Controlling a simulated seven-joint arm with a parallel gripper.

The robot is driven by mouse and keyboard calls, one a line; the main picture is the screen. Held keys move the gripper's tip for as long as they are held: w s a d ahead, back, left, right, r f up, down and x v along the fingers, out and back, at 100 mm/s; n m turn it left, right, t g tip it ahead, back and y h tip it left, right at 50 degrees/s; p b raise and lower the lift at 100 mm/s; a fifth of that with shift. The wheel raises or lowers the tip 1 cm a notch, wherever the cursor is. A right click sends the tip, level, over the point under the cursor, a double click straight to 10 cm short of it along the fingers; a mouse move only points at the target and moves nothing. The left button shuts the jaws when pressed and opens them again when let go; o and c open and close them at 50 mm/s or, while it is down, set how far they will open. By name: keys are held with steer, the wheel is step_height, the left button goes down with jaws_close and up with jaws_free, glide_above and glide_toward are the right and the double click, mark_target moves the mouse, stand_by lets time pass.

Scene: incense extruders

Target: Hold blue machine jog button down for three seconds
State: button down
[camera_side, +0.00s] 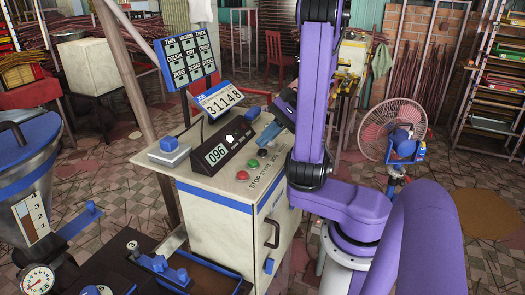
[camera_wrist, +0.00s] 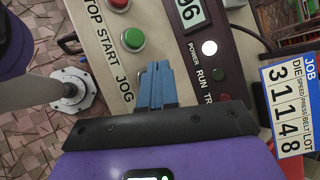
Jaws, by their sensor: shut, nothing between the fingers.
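The blue machine is a cream cabinet with blue bands (camera_side: 211,240) in the side view. Its top panel has a red stop button (camera_wrist: 118,4) and a green start button (camera_wrist: 132,38), in line with the printed STOP START JOG labels. My gripper (camera_wrist: 154,76) is shut and empty, its blue fingers over the panel at the jog place, just past the green button. In the side view the fingertips (camera_side: 263,145) are above the panel, close to the buttons. The jog button is mostly or wholly hidden by the fingers in the wrist view. I cannot tell whether they touch it.
A dark display box reading 096 (camera_side: 216,154) stands beside the buttons; its power lamp (camera_wrist: 209,47) is white and its run lamp (camera_wrist: 218,75) dark green. A job sign reading 31148 (camera_side: 219,99) stands behind. A fan (camera_side: 393,128) is at the right.

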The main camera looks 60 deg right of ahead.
mark_target(266, 151)
steer(key=shift+r, duration=0.35)
steer(key=shift+r, duration=0.1)
steer(key=shift+r, duration=2.4)
